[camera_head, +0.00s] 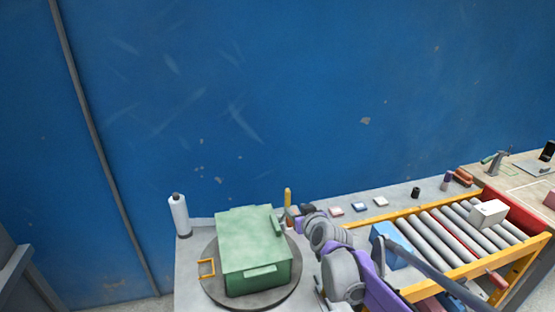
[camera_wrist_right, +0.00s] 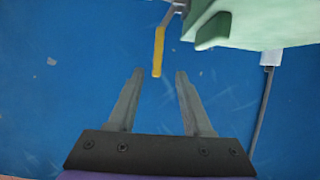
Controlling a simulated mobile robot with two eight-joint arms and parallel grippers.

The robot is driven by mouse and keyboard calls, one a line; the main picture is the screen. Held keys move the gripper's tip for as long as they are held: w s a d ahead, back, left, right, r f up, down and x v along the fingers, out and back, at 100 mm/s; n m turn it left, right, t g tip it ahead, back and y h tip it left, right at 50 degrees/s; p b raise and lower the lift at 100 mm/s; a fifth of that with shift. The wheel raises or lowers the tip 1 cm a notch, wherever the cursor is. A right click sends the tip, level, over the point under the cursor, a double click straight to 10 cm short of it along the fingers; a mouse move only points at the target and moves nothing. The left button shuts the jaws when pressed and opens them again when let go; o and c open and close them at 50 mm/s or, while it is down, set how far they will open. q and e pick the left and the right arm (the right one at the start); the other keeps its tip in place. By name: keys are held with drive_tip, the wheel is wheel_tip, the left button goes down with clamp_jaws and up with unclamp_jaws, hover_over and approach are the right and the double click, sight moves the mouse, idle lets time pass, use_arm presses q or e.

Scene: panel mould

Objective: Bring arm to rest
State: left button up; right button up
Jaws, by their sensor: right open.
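My right arm, grey and purple, reaches in from the lower right in the head view. Its gripper (camera_head: 294,213) is beside the right side of a green box-shaped mould (camera_head: 255,247). In the right wrist view the two fingers (camera_wrist_right: 156,74) are apart with nothing between them. A yellow-gripped lever (camera_wrist_right: 159,50) lies just beyond the fingertips and looks clear of them; it stands upright in the head view (camera_head: 287,196). The green mould fills the top right of the wrist view (camera_wrist_right: 240,25). My left gripper is not in view.
The mould sits on a round grey turntable (camera_head: 214,289), with an orange frame-shaped handle (camera_head: 206,267) at its left. A white bottle (camera_head: 180,216) stands behind left. A roller conveyor (camera_head: 440,236) with a blue block (camera_head: 392,245) lies right. A blue wall (camera_head: 240,110) rises behind.

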drive_tip(key=s+d+f+g+h+p, duration=0.1)
drive_tip(key=s+d+f+g, duration=0.1)
drive_tip(key=s, duration=1)
drive_tip(key=s+d+f+m+g, duration=0.1)
drive_tip(key=s+f, duration=0.4)
drive_tip(key=s, duration=0.8)
drive_tip(key=s+d+f+m+g+h+p, duration=0.1)
drive_tip(key=s+d+f+g, duration=0.2)
drive_tip(key=s, duration=1)
drive_tip(key=shift+d+f+g+h+p, duration=0.3)
drive_tip(key=shift+f+g, duration=0.15)
drive_tip(key=shift+g, duration=0.45)
